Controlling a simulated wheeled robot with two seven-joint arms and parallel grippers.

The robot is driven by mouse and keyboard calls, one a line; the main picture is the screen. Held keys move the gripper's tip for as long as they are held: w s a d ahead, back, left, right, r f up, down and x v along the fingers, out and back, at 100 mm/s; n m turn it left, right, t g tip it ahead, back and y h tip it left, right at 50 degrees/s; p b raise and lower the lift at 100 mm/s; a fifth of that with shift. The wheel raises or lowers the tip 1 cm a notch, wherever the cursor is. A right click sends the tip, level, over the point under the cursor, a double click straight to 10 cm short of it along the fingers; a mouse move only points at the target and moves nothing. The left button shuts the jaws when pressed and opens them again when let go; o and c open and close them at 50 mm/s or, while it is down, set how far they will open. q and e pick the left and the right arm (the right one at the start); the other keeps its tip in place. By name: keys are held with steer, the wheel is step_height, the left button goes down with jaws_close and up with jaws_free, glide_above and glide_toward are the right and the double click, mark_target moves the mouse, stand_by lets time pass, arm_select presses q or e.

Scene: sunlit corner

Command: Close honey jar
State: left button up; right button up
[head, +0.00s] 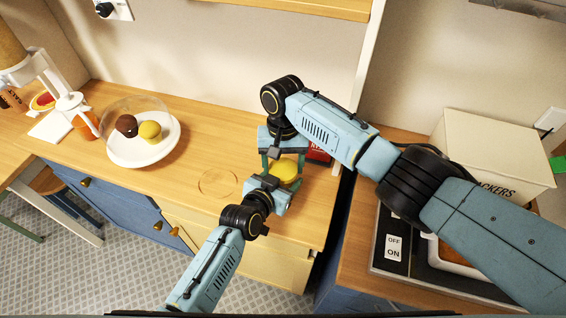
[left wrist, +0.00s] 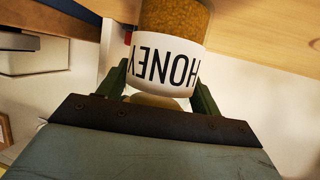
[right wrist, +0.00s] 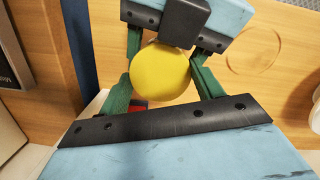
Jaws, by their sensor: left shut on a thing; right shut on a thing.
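The honey jar (left wrist: 168,52), amber with a white HONEY label, appears upside down in the left wrist view, between my left gripper's green fingers (left wrist: 165,95). My left gripper (head: 272,182) is shut on the jar from the front. A round yellow lid (right wrist: 160,72) shows from above in the right wrist view, and also in the head view (head: 286,171). My right gripper (right wrist: 160,88) is shut on the lid, coming in from the back in the head view (head: 284,158). The lid is over the jar; whether it is seated on the rim is hidden.
A white plate (head: 142,155) with two cupcakes under a clear dome stands left on the wooden counter. A white juicer-like device (head: 62,95) is further left. A red item (head: 318,153) is partly hidden behind my grippers. A crackers box (head: 490,150) stands at right.

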arm_select(q)
steer(key=shift+d+r, duration=0.1)
steer(key=shift+r, duration=0.05)
arm_select(e)
steer(key=shift+s+d+f, duration=0.1)
steer(key=shift+f, duration=0.65)
arm_select(q)
steer(key=c, duration=0.5)
arm_select(e)
steer(key=o, duration=0.7)
steer(key=shift+o, duration=1.3)
steer(key=shift+f, duration=0.1)
arm_select(q)
steer(key=shift+d+r, duration=0.1)
steer(key=shift+d, duration=0.05)
arm_select(e)
steer(key=shift+s, duration=0.1)
step_height(320, 180, up, 5)
steer(key=shift+f, duration=0.15)
arm_select(q)
steer(key=shift+a, duration=0.2)
steer(key=shift+f, duration=0.2)
arm_select(e)
steer(key=shift+o, duration=0.5)
steer(key=shift+w, duration=0.2)
